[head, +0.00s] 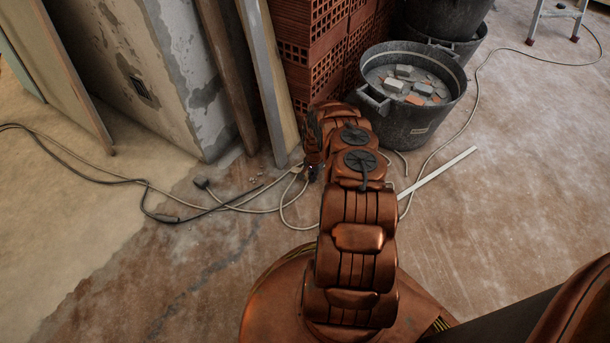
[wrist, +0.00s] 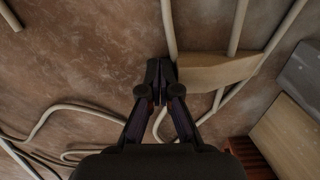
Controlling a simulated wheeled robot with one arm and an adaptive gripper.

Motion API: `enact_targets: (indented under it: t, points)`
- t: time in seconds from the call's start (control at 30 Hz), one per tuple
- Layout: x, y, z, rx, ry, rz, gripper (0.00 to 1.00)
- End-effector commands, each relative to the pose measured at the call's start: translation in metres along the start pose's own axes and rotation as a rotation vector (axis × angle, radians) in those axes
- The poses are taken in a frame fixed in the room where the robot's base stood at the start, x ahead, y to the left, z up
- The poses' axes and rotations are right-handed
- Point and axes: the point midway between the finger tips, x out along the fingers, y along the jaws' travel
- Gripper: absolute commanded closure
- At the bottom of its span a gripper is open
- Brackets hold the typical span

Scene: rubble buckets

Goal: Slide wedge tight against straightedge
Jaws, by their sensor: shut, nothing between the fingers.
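The wedge (wrist: 212,73) is a pale tan block on the floor in the wrist view, just right of my fingertips. Its near end seems to touch or almost touch them. In the head view, a small pale bit beside my gripper is probably the wedge (head: 297,168). The straightedge (head: 437,172) is a long white strip on the floor, right of my arm, its lower end by the arm. A pale bar end at the wrist view's upper left is likely the straightedge (wrist: 10,16). My gripper (wrist: 160,72) is shut and empty, low over the floor; in the head view, my gripper (head: 313,172) is small and dark.
Cables (head: 240,205) loop over the floor around the wedge. Planks (head: 263,85), red hollow bricks (head: 312,45) and a concrete block (head: 150,70) stand behind. A rubble bucket (head: 405,125) stands beyond the straightedge. The floor at right is mostly open.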

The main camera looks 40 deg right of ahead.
Motion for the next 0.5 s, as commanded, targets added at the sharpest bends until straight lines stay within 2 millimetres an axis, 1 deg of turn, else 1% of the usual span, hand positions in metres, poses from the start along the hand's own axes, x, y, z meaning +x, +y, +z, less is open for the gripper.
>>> enact_targets:
  t: [0.5]
  points:
    - [0.0, -0.019, 0.0, 0.0, 0.0, 0.0, 1.0]
